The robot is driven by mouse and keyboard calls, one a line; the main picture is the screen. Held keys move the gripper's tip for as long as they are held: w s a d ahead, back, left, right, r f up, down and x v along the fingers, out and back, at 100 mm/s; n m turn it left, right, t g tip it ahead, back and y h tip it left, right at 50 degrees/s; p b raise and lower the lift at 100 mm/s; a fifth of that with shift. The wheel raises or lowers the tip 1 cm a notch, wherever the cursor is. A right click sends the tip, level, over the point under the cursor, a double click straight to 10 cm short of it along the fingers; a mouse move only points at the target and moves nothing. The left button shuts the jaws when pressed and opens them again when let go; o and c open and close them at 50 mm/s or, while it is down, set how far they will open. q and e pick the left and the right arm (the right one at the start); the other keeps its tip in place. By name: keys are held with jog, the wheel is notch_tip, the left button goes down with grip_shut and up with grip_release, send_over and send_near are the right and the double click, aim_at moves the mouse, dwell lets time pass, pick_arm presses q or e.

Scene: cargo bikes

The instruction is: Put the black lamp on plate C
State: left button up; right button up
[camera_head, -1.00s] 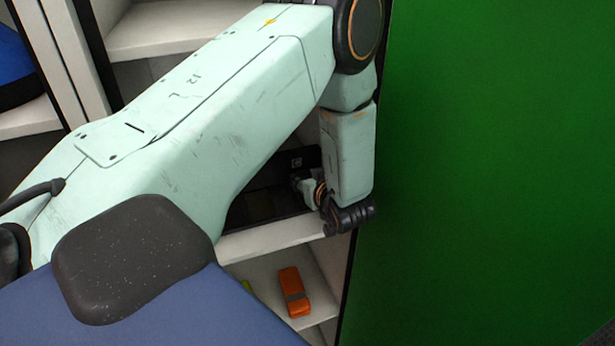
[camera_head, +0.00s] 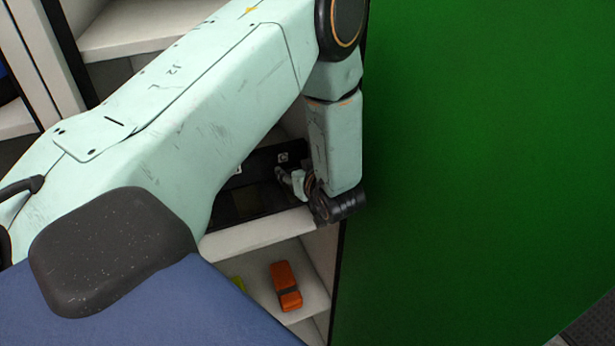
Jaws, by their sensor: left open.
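My left arm comes in from the left and reaches into a white shelf unit. My left gripper (camera_head: 288,180) is small in view, open, at a dark shelf compartment. Behind it is a dark panel (camera_head: 262,160) with a small white label (camera_head: 283,157) that seems to read C. A plate cannot be told apart from the dark surface there. I cannot make out the black lamp; the arm covers much of the compartment. My right gripper is not in view.
A large green panel (camera_head: 480,160) stands right of the arm. A white shelf board (camera_head: 258,234) runs under the gripper.

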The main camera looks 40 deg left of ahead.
pick_arm(q)
jog(key=p+v, duration=0.6)
jog(key=v, duration=0.6)
jog(key=shift+s+a+p, duration=0.15)
jog(key=shift+s+p, duration=0.05)
jog(key=shift+p, duration=0.15)
jog(key=shift+w, duration=0.15)
